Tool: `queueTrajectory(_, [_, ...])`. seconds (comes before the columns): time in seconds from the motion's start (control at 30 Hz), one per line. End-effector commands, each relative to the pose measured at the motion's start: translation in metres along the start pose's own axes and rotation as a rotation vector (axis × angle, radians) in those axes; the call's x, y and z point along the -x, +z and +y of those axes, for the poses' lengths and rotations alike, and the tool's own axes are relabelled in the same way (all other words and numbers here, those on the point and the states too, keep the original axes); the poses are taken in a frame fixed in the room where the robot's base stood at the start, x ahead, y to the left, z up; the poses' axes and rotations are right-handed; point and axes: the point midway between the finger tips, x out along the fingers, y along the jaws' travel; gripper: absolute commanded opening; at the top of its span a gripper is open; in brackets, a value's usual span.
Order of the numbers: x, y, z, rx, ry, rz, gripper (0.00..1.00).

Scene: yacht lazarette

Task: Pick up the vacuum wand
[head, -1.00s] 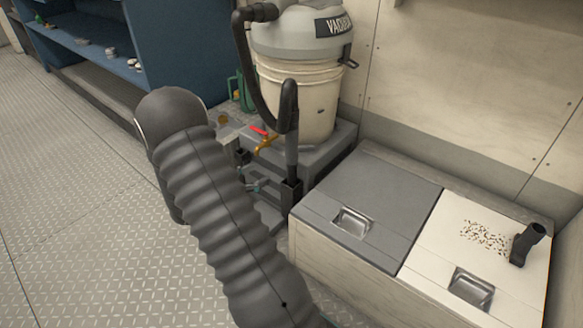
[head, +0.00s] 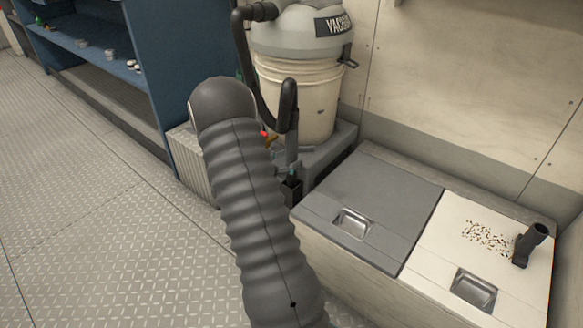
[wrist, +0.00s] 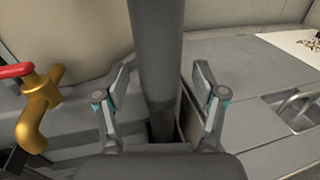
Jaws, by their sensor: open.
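The vacuum wand (head: 289,110) is a dark grey tube with a bent top, joined to the vacuum's black hose. It stands upright, its lower end in a dark holder (head: 291,190) beside the vacuum. In the wrist view the wand (wrist: 157,55) runs down between the two fingers of my gripper (wrist: 160,88). The fingers are open, one on each side of the tube, with a visible gap on both sides.
The bucket vacuum (head: 297,90) stands behind the wand. A brass tap with a red handle (wrist: 38,110) is close to the left finger. Lockers with a grey lid (head: 375,200) and a white lid (head: 440,245) stand right; crumbs and a black nozzle (head: 528,245) are on the white one.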

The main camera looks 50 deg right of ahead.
Motion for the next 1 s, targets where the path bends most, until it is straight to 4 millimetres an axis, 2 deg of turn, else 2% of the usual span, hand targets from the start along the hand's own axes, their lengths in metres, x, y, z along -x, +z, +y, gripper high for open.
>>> queueTrajectory(0.1, [-0.01, -0.0004, -0.0003, 0.0, -0.001, 0.001, 0.7])
queueTrajectory(0.37, [-0.0118, 0.0001, 0.0001, 0.0, 0.001, 0.001, 0.7])
queueTrajectory(0.63, [-0.0117, 0.0001, 0.0, 0.0, 0.0, 0.001, 0.05])
queueTrajectory(1.0, [-0.0117, 0.0041, 0.0002, -0.001, 0.0, -0.001, 0.05])
